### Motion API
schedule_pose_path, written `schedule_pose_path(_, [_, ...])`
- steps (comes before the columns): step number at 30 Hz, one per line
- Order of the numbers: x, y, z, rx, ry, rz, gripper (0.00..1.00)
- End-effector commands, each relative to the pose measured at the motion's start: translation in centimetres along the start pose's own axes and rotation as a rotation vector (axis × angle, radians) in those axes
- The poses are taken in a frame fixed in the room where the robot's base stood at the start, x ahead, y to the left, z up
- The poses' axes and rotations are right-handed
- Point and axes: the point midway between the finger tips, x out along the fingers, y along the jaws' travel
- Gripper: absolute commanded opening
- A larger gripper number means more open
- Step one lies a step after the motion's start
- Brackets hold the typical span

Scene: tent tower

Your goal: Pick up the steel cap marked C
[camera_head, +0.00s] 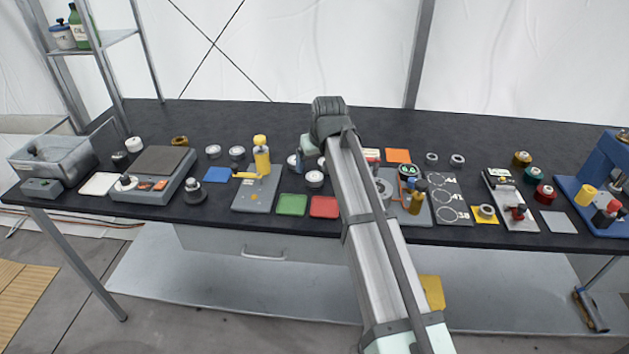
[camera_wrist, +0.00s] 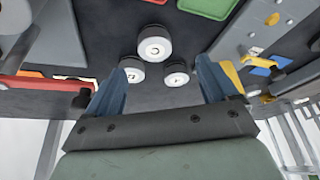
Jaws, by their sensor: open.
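The steel cap marked C (camera_wrist: 154,48) is a short round cap with a pale top and dark letter, upright on the dark table. It is beyond my gripper's fingertips in the wrist view, roughly centred between them and not touched. In the head view the C cap (camera_head: 314,179) appears to be the front one of three caps. Two similar caps, a left one (camera_wrist: 131,70) and a right one (camera_wrist: 176,75), stand close to it in the wrist view; their letters are hard to read. My gripper (camera_wrist: 158,80) is open and empty; in the head view my arm mostly hides it.
A green mat (camera_head: 292,205) and a red mat (camera_head: 324,207) lie in front of the caps. A grey fixture with a yellow post (camera_head: 262,160) stands to the left. An orange mat (camera_head: 398,156) lies to the right. The back of the table (camera_head: 230,120) is clear.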

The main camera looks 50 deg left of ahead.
Motion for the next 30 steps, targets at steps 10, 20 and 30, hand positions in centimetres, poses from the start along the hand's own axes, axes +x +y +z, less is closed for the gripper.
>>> schedule_pose_path(10, [3.2, 0.1, -0.1, 0.001, 0.002, 0.001, 0.86])
schedule_pose_path(20, [5.6, 0.7, 0.1, 0.001, 0.001, 0.001, 0.86])
schedule_pose_path(30, [8.5, 0.8, 0.2, 0.001, 0.002, 0.001, 0.86])
